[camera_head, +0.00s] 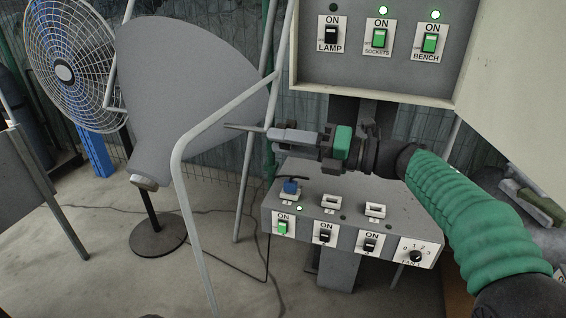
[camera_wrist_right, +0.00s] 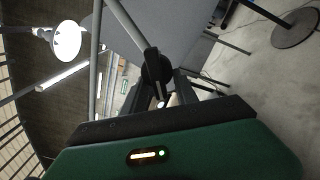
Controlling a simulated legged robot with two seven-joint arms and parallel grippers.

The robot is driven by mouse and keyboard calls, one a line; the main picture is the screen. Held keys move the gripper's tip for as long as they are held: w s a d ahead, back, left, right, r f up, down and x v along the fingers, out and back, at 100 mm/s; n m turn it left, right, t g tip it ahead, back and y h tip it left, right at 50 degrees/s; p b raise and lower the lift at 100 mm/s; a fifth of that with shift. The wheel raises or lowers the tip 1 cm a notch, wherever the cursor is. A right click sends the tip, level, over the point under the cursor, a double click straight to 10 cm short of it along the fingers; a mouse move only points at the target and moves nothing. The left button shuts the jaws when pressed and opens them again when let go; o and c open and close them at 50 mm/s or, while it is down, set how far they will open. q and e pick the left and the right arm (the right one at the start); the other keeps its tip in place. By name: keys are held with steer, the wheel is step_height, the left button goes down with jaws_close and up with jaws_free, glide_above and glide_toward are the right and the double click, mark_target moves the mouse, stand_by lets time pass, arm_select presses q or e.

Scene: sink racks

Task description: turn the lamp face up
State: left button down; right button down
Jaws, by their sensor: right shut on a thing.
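A large flat grey panel (camera_head: 195,85), which looks like the lamp's head, is held tilted in a pale tubular frame (camera_head: 200,120). A small box (camera_head: 148,182) sits at its lower corner. I cannot tell which way its lit face points. My right gripper (camera_head: 275,136) is beside the panel's right edge, shut on a small dark knob (camera_wrist_right: 156,66) at the frame. In the right wrist view the knob is between my fingers (camera_wrist_right: 157,92), with the grey panel (camera_wrist_right: 190,30) behind it. The fingers hide part of the knob. My left gripper is out of view.
A switch box (camera_head: 345,228) with several switches and a dial stands below my right gripper. A wall panel (camera_head: 380,45) has the LAMP switch (camera_head: 331,34), with its indicator dark. A fan (camera_head: 75,65) stands at left. A cable lies on the open floor.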

steer(key=n+b, duration=0.2)
steer(key=f+n+b, duration=0.1)
steer(key=n+b, duration=0.1)
steer(key=b, duration=0.1)
steer(key=f+n+b, duration=0.1)
steer(key=n+b, duration=0.1)
steer(key=shift+w+d+b, duration=0.15)
steer(key=shift+w+b, duration=0.2)
steer(key=shift+w, duration=0.05)
steer(key=n+b, duration=0.2)
steer(key=shift+w+r+n, duration=0.15)
steer(key=shift+r+n, duration=0.1)
steer(key=shift+n, duration=0.15)
steer(key=shift+w+d+r+n+b, duration=0.15)
steer(key=shift+n+b, duration=0.25)
steer(key=shift+n, duration=0.3)
steer(key=shift+w+r+n+b, duration=0.15)
steer(key=shift+n+b, duration=0.25)
steer(key=shift+n, duration=0.3)
steer(key=c, duration=1.2)
jaws_free()
steer(key=shift+w+d, duration=0.1)
steer(key=shift+o, duration=1.2)
steer(key=p+v, duration=0.1)
steer(key=v, duration=1.6)
